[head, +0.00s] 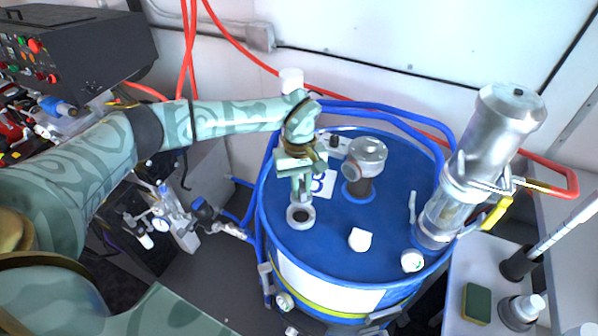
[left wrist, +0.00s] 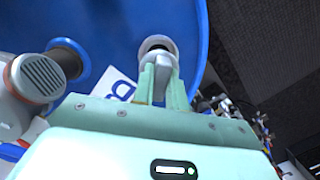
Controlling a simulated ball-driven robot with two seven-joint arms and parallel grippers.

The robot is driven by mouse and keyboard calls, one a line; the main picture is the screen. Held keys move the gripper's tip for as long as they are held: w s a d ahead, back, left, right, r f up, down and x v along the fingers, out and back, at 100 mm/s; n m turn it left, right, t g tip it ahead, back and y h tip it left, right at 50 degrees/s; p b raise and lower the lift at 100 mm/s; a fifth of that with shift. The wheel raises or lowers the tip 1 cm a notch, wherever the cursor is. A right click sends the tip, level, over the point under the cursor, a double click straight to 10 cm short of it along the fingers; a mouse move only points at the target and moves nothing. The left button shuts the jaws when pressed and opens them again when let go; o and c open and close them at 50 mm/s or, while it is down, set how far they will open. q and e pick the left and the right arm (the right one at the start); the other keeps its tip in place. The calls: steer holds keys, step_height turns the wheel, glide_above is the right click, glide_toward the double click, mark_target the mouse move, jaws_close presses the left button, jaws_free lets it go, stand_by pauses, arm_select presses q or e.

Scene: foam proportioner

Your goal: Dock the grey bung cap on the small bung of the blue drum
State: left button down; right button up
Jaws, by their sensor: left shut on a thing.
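The blue drum (head: 330,235) stands upright in the middle of the head view. My left gripper (head: 301,198) points down over the left part of its lid. In the left wrist view the gripper (left wrist: 160,88) is shut on a small grey piece (left wrist: 160,76), which I take as the bung cap; the fingers partly hide it. Just beyond the fingertips is a pale ring with a dark centre, apparently the small bung (head: 301,217), also seen in the left wrist view (left wrist: 157,42). Whether cap and ring touch, I cannot tell. My right gripper is out of view.
A grey vented fitting on a dark neck (head: 366,160) rises right of my gripper. A white faceted knob (head: 360,239) sits near the lid's front. A tall metal pump (head: 480,150) stands at the right rim. Blue hoses (head: 385,112) run behind.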

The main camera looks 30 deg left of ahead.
mark_target(301, 205)
arm_select(q)
steer(key=shift+f, duration=0.35)
step_height(301, 205, down, 5)
steer(key=b, duration=0.4)
steer(key=shift+f, duration=0.1)
steer(key=shift+f+b, duration=0.1)
steer(key=shift+b, duration=0.2)
steer(key=shift+p, duration=0.3)
steer(key=shift+f+b, duration=0.4)
steer(key=shift+f, duration=0.1)
stand_by(0.6)
steer(key=c, duration=1.7)
jaws_free()
